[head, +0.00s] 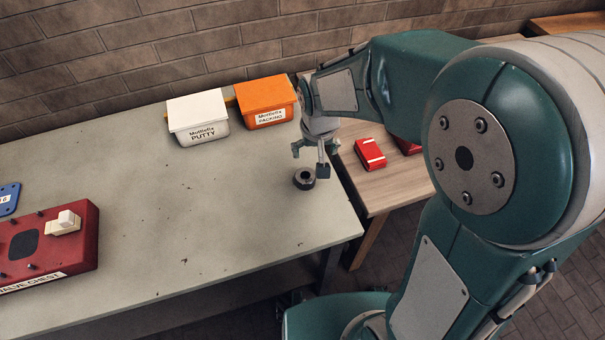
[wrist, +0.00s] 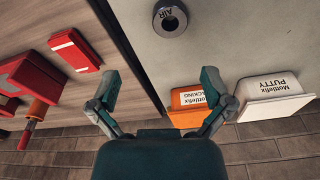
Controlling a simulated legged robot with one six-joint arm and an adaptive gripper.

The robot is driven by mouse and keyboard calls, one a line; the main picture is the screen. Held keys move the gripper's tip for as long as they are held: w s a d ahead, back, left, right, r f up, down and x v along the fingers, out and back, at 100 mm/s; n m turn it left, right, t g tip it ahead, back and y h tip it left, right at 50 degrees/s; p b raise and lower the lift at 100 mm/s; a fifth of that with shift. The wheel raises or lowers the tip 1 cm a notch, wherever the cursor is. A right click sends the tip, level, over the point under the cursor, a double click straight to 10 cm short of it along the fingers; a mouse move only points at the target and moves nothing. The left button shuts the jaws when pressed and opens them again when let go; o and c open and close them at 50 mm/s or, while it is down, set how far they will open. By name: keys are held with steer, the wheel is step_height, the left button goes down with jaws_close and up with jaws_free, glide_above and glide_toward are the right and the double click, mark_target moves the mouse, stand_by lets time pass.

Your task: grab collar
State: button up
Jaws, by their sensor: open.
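The collar (head: 304,179) is a small dark ring with a hole through it. It lies flat near the right edge of the grey bench (head: 150,270). My gripper (head: 311,166) is above the bench beside the collar and partly over the bench edge. In the wrist view my gripper (wrist: 158,90) has its two fingers spread wide with nothing between them. The collar lies beyond the fingertips, apart from them.
A white putty tub (head: 198,118) and an orange packing tub (head: 266,102) stand at the back of the bench. A red valve chest (head: 75,255) is at the left. A wooden table (head: 385,198) on the right holds a red box (head: 370,154). The bench middle is clear.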

steer(key=f, duration=0.2)
steer(key=w+f, duration=0.1)
steer(key=shift+a, duration=0.35)
glide_above(305, 176)
steer(key=s, duration=0.2)
step_height(305, 176, down, 5)
steer(key=shift+s+d+f, duration=0.1)
steer(key=shift+f, duration=0.1)
steer(key=f, duration=0.2)
steer(key=w+f, duration=0.1)
steer(key=f, duration=0.1)
steer(key=shift+f, duration=0.55)
steer(key=c, duration=1.2)
